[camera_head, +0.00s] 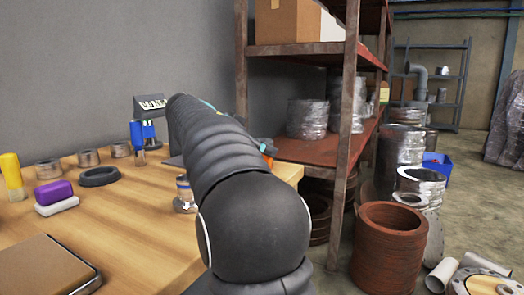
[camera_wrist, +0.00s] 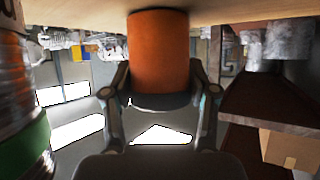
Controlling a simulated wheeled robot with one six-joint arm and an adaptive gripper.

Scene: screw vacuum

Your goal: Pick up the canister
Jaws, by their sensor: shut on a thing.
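The canister (camera_wrist: 158,50) is an orange cylinder with a dark band at its end nearest my wrist. In the wrist view, which looks upside down, it stands in the middle between the two fingers of my gripper (camera_wrist: 160,82). The fingers are shut on its sides. Its far end meets the wooden table top (camera_wrist: 80,10) in the picture; I cannot tell whether it touches it. In the head view my arm hides the gripper and most of the canister; only a small orange patch shows beside the arm.
The wooden table (camera_head: 140,215) holds metal rings (camera_head: 88,158), a black ring (camera_head: 99,177), a purple block (camera_head: 53,192), a yellow bottle (camera_head: 11,170) and a small jar (camera_head: 184,193). A rusty shelf (camera_head: 320,150) stands close to the right of my arm. A green-banded metal object (camera_wrist: 25,145) is near the gripper.

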